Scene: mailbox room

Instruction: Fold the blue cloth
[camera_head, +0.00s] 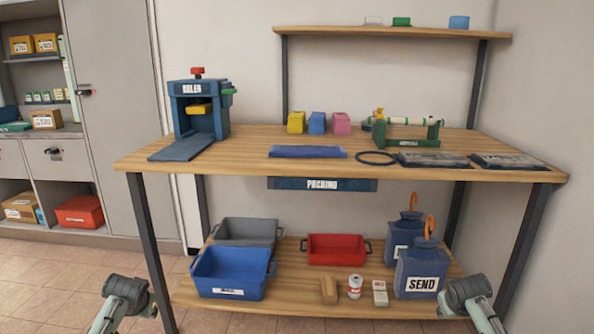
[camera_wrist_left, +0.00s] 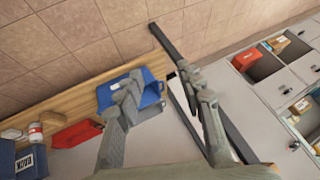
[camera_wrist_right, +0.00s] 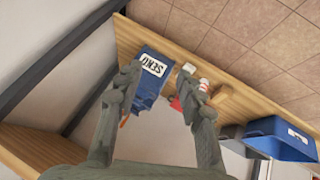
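The blue cloth (camera_head: 308,151) lies flat as a wide, shallow strip near the front edge of the wooden table top (camera_head: 235,162), above the PACKING sign. My left gripper (camera_wrist_left: 158,75) is open and empty in the left wrist view, with lower-shelf bins and floor beyond it. My right gripper (camera_wrist_right: 160,72) is open and empty in the right wrist view, with a SEND bag beyond it. In the head view only my arm parts show at the bottom left and bottom right, low and well away from the cloth. The cloth shows in neither wrist view.
A BALER press (camera_head: 198,110) stands left of the cloth. Yellow, blue and pink blocks (camera_head: 317,123) stand behind it. A black ring (camera_head: 376,158), a green roller stand (camera_head: 408,134) and grey packets (camera_head: 507,160) are to its right.

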